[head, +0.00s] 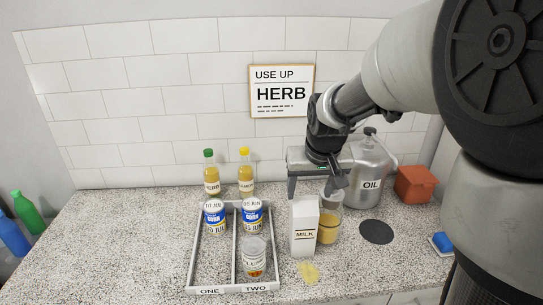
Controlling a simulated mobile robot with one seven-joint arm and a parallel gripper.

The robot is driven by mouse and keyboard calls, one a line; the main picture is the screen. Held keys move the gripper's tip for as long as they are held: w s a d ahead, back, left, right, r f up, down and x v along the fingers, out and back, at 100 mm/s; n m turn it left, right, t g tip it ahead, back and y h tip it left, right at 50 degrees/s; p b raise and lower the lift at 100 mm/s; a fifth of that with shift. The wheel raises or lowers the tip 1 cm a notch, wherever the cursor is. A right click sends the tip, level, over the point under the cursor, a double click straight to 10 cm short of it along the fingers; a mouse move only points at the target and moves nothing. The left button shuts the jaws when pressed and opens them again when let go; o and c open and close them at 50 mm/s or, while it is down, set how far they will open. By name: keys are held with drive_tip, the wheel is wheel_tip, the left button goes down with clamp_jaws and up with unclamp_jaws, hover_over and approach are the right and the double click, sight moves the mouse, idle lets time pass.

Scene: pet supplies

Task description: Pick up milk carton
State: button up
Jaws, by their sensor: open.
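The white milk carton (303,243) stands upright on the speckled counter, just right of the divided tray. It carries a dark "MILK" label. My gripper (318,190) is open, with its fingers pointing down above and around the carton's top. One finger shows at the left, near the carton's upper left, and the other at the right, in front of a glass jar. I cannot tell whether either finger touches the carton. No object shows held in the gripper.
A glass jar with yellow contents (328,229) stands close behind the carton's right side. A grey OIL can (372,165) is behind. The tray (190,270) holds several cans. A yellow patch (308,272) lies in front; a dark disc (376,232) lies right.

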sight(306, 199)
drive_tip(key=x, duration=0.7)
drive_tip(key=shift+w+a+f, duration=0.1)
drive_tip(key=shift+a+f, duration=0.05)
drive_tip(key=shift+f, duration=0.1)
clamp_jaws()
drive_tip(key=shift+w+r, duration=0.1)
drive_tip(key=shift+r, duration=0.1)
